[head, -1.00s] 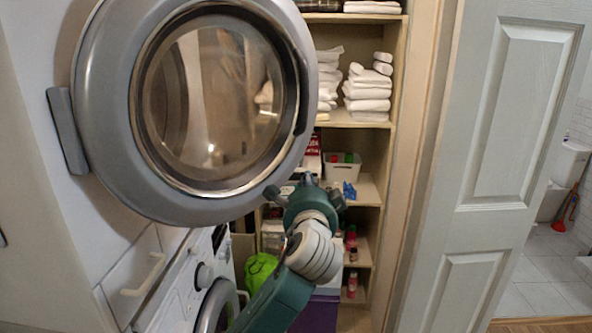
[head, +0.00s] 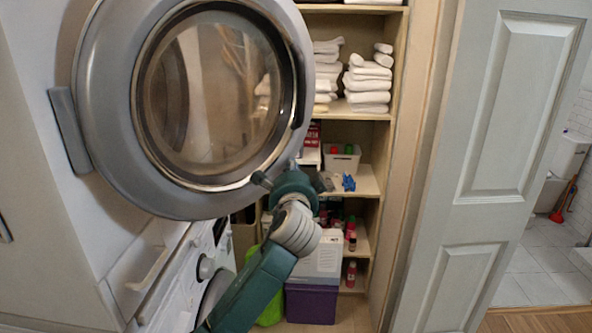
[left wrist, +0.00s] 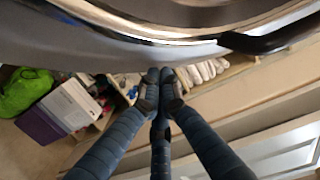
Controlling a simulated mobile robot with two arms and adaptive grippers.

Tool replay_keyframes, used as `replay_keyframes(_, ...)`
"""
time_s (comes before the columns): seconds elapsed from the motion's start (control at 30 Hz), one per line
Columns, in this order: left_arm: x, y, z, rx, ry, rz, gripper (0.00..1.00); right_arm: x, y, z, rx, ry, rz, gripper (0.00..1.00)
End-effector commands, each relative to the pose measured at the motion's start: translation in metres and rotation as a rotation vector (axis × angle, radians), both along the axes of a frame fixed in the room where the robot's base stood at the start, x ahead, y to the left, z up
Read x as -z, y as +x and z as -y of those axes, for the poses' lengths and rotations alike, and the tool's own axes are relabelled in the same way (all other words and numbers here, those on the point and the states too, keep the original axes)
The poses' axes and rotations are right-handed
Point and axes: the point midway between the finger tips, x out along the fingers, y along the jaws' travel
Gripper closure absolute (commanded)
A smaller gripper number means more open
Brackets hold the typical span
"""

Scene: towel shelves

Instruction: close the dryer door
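The dryer door (head: 100,100) is a round grey door with a glass window, swung wide open at upper left in the head view. Its rim (left wrist: 130,50) fills the top of the left wrist view, with a dark handle-like piece (left wrist: 268,40) on it. My left gripper (head: 290,180) is at the door's lower right edge in the head view. In the left wrist view its fingers (left wrist: 158,80) come together just below the rim, with nothing seen between them. Whether they touch the door I cannot tell. My right gripper is not in view.
Shelves (head: 347,116) with folded white towels (head: 368,85) and a white bin (head: 342,160) stand behind the door. A purple box (head: 312,303) and a green item (head: 268,312) are on the floor below. A panelled door (head: 470,190) stands at right.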

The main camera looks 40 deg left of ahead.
Motion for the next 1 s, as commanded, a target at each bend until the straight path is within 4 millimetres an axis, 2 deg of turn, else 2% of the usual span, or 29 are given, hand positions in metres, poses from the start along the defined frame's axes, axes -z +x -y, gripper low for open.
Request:
replay_keyframes(0.17, -0.001, 0.01, -0.04, -0.095, -0.002, 0.002, 1.0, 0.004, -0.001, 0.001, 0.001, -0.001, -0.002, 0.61)
replay_keyframes(0.37, 0.001, 0.018, -0.108, -0.254, -0.001, 0.001, 1.0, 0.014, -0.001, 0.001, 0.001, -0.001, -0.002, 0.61)
replay_keyframes(0.5, 0.002, 0.016, -0.158, -0.372, -0.001, 0.002, 1.0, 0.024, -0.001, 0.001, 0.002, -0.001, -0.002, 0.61)
replay_keyframes(0.7, 0.001, 0.006, -0.22, -0.519, -0.001, 0.003, 1.0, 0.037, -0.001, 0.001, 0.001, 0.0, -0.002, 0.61)
replay_keyframes(0.9, 0.0, -0.008, -0.264, -0.588, 0.001, 0.002, 1.0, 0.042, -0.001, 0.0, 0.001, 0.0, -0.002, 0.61)
replay_keyframes(1.0, -0.001, -0.013, -0.278, -0.585, 0.0, 0.003, 1.0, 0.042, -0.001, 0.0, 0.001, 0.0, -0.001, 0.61)
